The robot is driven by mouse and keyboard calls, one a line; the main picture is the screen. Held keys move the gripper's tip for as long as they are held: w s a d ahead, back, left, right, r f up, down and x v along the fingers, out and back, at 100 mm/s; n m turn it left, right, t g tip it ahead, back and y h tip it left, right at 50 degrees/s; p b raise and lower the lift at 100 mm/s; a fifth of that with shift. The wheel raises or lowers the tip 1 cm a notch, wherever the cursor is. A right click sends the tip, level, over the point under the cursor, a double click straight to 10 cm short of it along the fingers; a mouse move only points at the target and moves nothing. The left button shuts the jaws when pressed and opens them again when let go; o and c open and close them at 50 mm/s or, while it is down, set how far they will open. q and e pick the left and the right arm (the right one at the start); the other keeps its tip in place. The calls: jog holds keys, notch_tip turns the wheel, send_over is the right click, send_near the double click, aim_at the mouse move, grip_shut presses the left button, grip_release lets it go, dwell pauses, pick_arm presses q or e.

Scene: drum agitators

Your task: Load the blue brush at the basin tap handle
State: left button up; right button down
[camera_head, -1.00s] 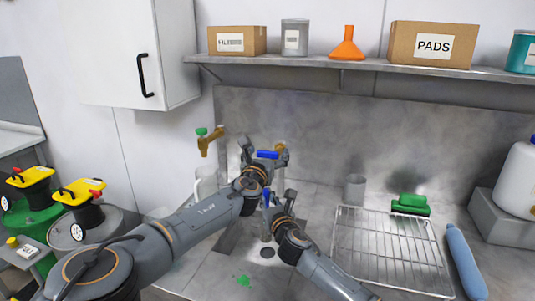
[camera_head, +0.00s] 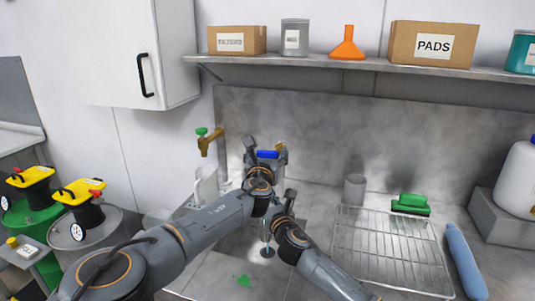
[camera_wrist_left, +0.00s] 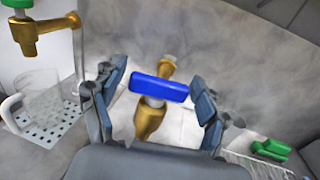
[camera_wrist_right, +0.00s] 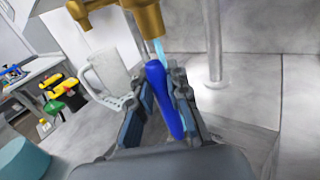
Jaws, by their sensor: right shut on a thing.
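The basin tap's blue handle (camera_head: 267,154) shows between the fingers of my left gripper (camera_head: 266,147). In the left wrist view the blue handle (camera_wrist_left: 160,88) sits on the brass tap body (camera_wrist_left: 150,120), between the open fingers with gaps at both sides. My right gripper (camera_wrist_right: 163,85) is shut on the blue brush (camera_wrist_right: 160,90) in the right wrist view. The brush stands tilted under the brass tap spout (camera_wrist_right: 145,15). A pale blue strip lies between spout and brush; I cannot tell whether it is water or part of the brush. In the head view my left arm hides the brush.
A green-handled brass tap (camera_head: 208,140) and a clear jug (camera_wrist_left: 45,100) are at left. A wire rack (camera_head: 390,245), green brush (camera_head: 410,204), grey cup (camera_head: 355,188) and blue roll (camera_head: 465,262) are at right. A shelf (camera_head: 350,63) hangs above.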

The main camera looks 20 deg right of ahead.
pick_arm(q)
jog(key=shift+s, duration=0.1)
dwell(0.3)
jog(key=v, duration=1.2)
jog(key=shift+c, duration=0.2)
jog(key=shift+f, duration=0.1)
jog(key=c, duration=0.4)
jog(key=s, duration=0.5)
jog(key=shift+a+f, duration=0.15)
grip_shut()
send_near(273, 155)
jog(key=x, duration=0.7)
